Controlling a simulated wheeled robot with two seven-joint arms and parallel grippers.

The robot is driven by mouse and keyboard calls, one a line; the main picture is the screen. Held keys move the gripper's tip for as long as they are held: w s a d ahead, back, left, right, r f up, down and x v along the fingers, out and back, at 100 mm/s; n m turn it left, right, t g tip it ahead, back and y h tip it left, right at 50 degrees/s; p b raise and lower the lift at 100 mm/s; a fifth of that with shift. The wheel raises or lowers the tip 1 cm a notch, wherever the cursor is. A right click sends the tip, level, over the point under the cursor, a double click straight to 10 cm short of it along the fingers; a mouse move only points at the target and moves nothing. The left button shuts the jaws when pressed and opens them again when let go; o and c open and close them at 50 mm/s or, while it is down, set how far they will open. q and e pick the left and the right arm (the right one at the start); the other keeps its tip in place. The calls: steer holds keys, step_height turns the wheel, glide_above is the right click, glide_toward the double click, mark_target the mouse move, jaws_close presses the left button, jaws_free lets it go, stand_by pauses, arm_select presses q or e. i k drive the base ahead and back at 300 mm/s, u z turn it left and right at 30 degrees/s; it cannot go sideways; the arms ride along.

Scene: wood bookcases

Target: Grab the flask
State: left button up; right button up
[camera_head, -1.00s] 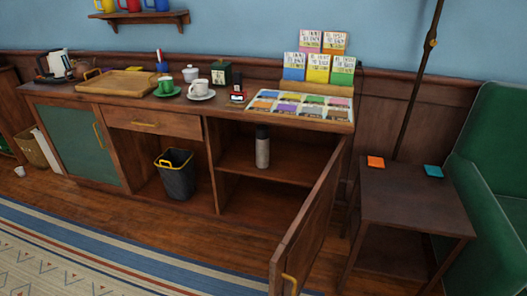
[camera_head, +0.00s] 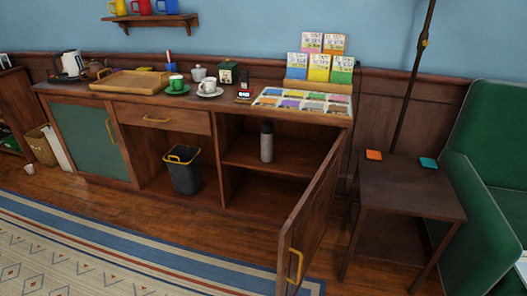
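The flask (camera_head: 266,142) is a slim upright cylinder with a grey-white body and a dark top. It stands on the middle shelf (camera_head: 284,160) inside the open right-hand compartment of the wooden sideboard. The compartment's door (camera_head: 309,222) is swung out toward me on the right, with a brass handle (camera_head: 295,266). The flask is fully visible from the front. Neither of my grippers shows in the head view.
A dark bin (camera_head: 184,172) sits in the open bay left of the flask. A small side table (camera_head: 410,190) and green armchair (camera_head: 480,150) stand to the right. Cups, a wooden tray (camera_head: 130,82) and tea packets crowd the sideboard top. The floor and rug (camera_head: 100,250) in front are clear.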

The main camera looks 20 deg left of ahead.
mark_target(267, 126)
steer(key=u, duration=0.9)
steer(key=i, duration=0.4)
steer(key=u, duration=0.65)
steer(key=i, duration=1.4)
steer(key=z, duration=0.5)
steer(key=i, duration=1.1)
steer(key=z, duration=0.6)
